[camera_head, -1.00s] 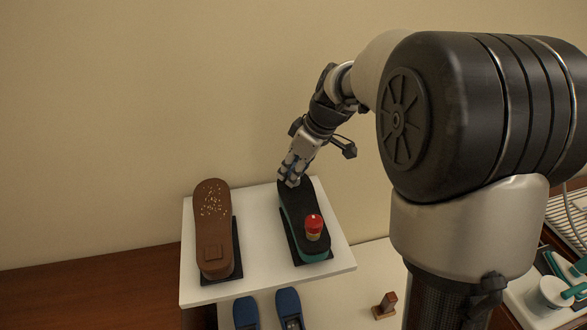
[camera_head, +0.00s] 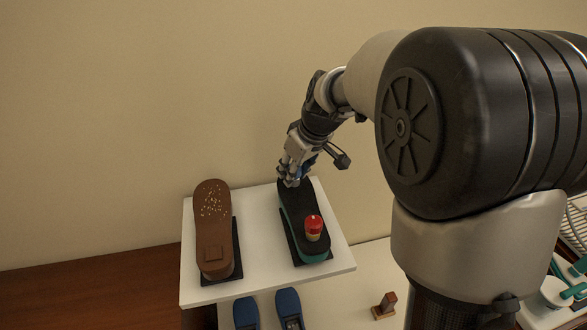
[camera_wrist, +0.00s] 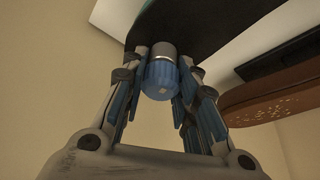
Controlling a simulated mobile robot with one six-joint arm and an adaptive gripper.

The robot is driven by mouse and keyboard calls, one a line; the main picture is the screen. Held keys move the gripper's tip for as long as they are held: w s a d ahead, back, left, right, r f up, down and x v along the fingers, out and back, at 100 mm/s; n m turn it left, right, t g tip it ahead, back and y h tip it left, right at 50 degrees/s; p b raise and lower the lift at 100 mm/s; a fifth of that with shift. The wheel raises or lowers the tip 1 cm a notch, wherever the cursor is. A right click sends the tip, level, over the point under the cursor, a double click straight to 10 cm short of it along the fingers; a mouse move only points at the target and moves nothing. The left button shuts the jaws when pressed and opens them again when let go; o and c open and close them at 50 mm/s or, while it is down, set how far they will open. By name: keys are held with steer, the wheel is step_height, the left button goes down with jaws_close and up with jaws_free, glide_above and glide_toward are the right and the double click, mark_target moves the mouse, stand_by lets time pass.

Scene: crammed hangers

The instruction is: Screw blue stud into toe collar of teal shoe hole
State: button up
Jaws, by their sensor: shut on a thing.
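The teal shoe (camera_head: 289,225), with a dark sole facing up, lies on a white shelf (camera_head: 260,247). A red-topped stud (camera_head: 313,226) stands on its near end. My gripper (camera_head: 291,180) is at the shoe's far end, close over the sole. In the wrist view my gripper (camera_wrist: 161,85) is shut on the blue stud (camera_wrist: 162,78), which has a blue ribbed cap and a silver band. The silver end meets or nearly meets the dark sole (camera_wrist: 185,28). The hole and the stud's tip are hidden.
A brown shoe (camera_head: 213,225) lies sole up to the left on the same shelf. Two blue shoes (camera_head: 290,305) and a small brown block (camera_head: 385,304) stand lower down in front. A beige wall is close behind the shelf.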

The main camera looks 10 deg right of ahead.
steer(key=shift+m+h+p, duration=0.3)
steer(key=shift+m+p, duration=0.1)
steer(key=shift+m, duration=0.5)
steer(key=shift+m+t+h+p, duration=0.3)
steer(key=shift+m+p, duration=0.3)
steer(key=shift+m, duration=0.2)
steer(key=shift+m+p, duration=0.5)
steer(key=shift+m, duration=0.1)
steer(key=shift+f+m+h, duration=0.1)
steer(key=shift+m+h, duration=0.2)
steer(key=shift+m+h, duration=0.4)
steer(key=shift+m, duration=0.5)
